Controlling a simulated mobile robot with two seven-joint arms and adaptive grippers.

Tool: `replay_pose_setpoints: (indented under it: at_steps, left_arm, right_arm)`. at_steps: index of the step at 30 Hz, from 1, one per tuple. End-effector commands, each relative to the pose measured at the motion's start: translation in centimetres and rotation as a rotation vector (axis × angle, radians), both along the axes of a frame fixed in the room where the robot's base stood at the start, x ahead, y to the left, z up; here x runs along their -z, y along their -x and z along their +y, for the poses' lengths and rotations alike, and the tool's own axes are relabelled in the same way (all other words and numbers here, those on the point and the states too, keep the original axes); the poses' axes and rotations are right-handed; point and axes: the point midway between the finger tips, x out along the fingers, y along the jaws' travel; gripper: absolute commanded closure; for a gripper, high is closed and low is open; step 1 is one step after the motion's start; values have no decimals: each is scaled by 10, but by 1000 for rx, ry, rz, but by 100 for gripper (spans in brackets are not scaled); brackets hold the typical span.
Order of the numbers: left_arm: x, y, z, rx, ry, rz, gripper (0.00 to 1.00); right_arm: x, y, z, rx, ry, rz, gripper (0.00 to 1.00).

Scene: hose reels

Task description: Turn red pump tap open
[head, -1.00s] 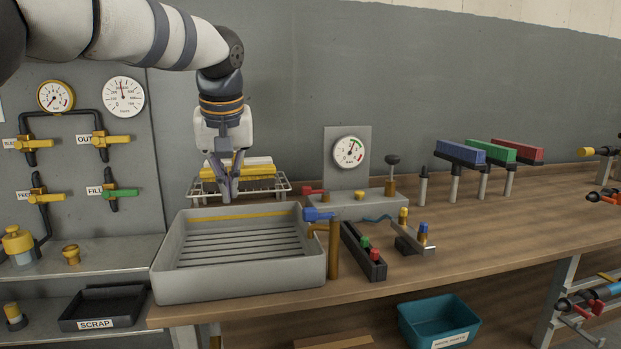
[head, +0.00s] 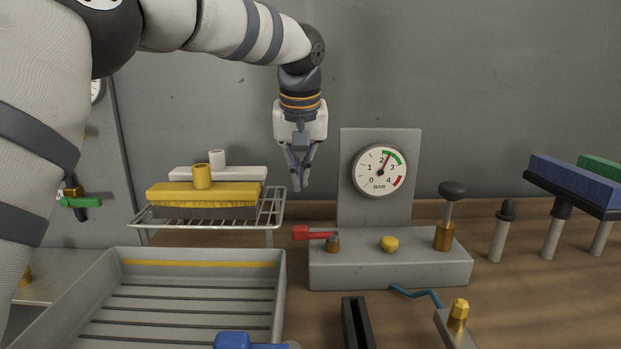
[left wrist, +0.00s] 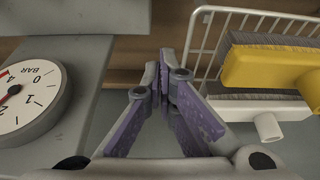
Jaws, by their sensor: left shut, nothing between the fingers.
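The red pump tap (head: 312,233) is a red lever on a brass stem at the left end of a grey pump block (head: 390,272). Its handle points left, out past the block's edge. My left gripper (head: 300,187) is shut and empty, pointing down above and slightly behind the tap, apart from it. In the left wrist view its closed fingers (left wrist: 164,65) show between the gauge and the rack; the tap is not visible there. The pressure gauge (head: 380,171) on the upright plate has its needle between 2 and 3; it also shows in the left wrist view (left wrist: 25,100).
A wire rack (head: 210,218) with yellow and white brushes stands left of the block. A yellow knob (head: 389,244) and black-knobbed plunger (head: 450,205) are on the block. Blue and green brushes stand right.

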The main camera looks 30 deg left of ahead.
Motion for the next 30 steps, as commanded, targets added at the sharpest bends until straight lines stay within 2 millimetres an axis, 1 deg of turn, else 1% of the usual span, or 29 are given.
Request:
replay_pose_setpoints:
  at_steps: [1, 3, 10, 11, 12, 15, 18, 24, 30]
  left_arm:
    - [15, -4, 3, 0, 1, 7, 100]
    - [30, -8, 5, 0, 1, 8, 100]
    - [77, -21, 15, -1, 2, 7, 100]
    - [66, -13, 9, 3, 0, -2, 100]
    - [62, -6, 5, 4, 0, -9, 100]
    - [60, 5, -3, 3, 0, -13, 100]
    - [63, 11, -7, 2, -2, -9, 100]
    - [69, 13, -9, 0, -1, -1, 100]
    - [70, 13, -9, 0, -1, 1, 100]
  right_arm:
    - [2, 2, 0, 0, 0, 7, 60]
    - [3, 3, 0, 0, 0, 11, 60]
    - [8, 7, 0, 0, 0, 27, 60]
    - [1, 0, 0, 0, 0, 1, 60]
    - [-4, -5, 0, 0, 0, -18, 60]
    - [-11, -13, 0, 0, 0, -47, 60]
    - [-14, -16, 0, 0, 0, -58, 60]
    - [-13, -15, 0, 0, 0, -55, 60]
    - [-13, -14, 0, 0, 0, -53, 60]
